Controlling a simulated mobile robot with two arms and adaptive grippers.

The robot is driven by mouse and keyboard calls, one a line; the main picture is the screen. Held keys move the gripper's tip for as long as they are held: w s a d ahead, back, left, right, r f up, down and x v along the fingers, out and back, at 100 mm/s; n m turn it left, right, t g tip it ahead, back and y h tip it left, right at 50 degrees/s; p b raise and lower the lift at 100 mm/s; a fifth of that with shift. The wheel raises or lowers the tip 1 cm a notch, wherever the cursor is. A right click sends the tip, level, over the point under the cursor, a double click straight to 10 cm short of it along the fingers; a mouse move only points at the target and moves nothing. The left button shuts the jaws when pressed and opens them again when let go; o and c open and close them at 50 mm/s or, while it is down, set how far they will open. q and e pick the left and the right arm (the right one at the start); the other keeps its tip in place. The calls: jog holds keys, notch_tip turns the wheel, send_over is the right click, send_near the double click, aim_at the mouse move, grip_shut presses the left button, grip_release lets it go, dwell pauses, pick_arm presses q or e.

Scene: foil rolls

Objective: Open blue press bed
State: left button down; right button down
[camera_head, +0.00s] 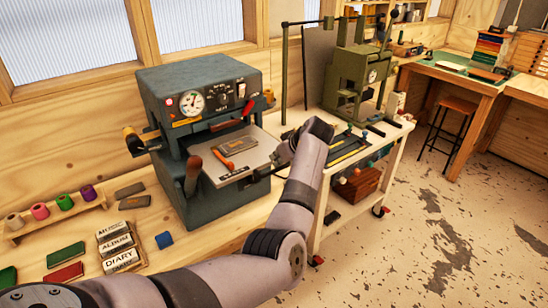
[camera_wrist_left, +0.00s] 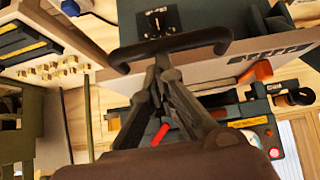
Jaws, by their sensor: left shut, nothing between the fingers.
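The blue press (camera_head: 205,90) is the dark blue-grey machine with a gauge on the workbench at left. Its pale grey bed (camera_head: 252,143) sticks out from under the upper body, with a small orange-handled tool and a dark block on it. My left gripper (camera_head: 270,165) is at the bed's front right edge, mostly hidden by my arm. In the left wrist view, my left gripper (camera_wrist_left: 160,68) is shut and empty, its tips close beside a dark bar handle (camera_wrist_left: 200,40) on the bed's front. I cannot tell whether they touch. My right gripper is not in view.
A green press (camera_head: 358,75) stands on a pale cart (camera_head: 322,215) to the right. Spools, stamps and a blue cube (camera_head: 164,240) lie on the bench at left. A stool (camera_head: 447,130) stands by the far table. The floor at right is clear.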

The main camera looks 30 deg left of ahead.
pick_arm(q)
jog(key=shift+s+d, duration=0.1)
jog(key=shift+d, duration=0.2)
jog(key=v, duration=1.1)
jog(key=shift+r, duration=0.35)
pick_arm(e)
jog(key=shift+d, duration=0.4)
